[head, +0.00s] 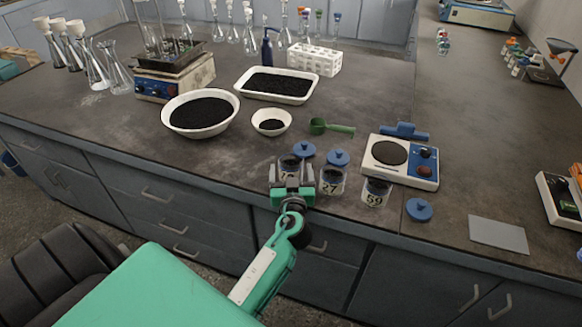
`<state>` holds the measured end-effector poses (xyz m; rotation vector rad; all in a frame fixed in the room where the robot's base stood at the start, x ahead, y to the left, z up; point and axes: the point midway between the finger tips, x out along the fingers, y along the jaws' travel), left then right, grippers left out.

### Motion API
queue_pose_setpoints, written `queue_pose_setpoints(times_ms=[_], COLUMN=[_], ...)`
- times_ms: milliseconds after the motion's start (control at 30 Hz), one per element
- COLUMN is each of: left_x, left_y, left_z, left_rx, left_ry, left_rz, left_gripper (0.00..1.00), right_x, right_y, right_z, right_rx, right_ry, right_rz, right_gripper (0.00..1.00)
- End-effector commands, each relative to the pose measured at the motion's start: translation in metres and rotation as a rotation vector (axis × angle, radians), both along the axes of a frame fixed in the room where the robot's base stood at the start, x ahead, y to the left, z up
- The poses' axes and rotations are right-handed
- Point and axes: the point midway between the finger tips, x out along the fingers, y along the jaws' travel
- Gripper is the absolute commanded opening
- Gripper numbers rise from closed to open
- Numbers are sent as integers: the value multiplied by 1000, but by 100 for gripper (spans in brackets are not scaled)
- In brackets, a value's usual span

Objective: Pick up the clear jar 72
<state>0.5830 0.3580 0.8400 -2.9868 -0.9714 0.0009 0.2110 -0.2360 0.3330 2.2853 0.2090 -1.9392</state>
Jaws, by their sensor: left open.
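A clear jar with dark contents (291,163) stands near the counter's front edge. Its label is mostly hidden by my gripper, so I cannot read its full number. My left gripper (292,178) is open in front of this jar, with its fingers to either side in the picture. I cannot tell whether they touch it. To the right stand a clear jar labelled 27 (331,186) and a clear jar labelled 59 (376,192), both with dark contents. My right gripper is not in view.
Blue lids (338,158) lie close by, with one more (419,209) at the right. A balance (401,160) stands right of the jars. A green scoop (330,127), a small bowl (271,122) and a large bowl (200,112) lie behind. The counter left of the jars is clear.

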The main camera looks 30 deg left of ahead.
Motion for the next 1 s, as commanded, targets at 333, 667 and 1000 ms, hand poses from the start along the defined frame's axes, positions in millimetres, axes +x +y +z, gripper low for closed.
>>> queue_pose_setpoints(times_ms=[333, 667, 1000], left_x=[17, 17, 17], left_y=[13, 12, 12], left_z=[0, 0, 1], left_rx=[-1, -1, 0], left_ry=[-1, -1, -1], left_rz=[0, 0, -1], left_gripper=[83, 47, 29], right_x=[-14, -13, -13], right_y=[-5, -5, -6], right_z=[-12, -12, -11], right_rx=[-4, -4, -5], right_ry=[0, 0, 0], right_rz=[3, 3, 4], right_gripper=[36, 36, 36])
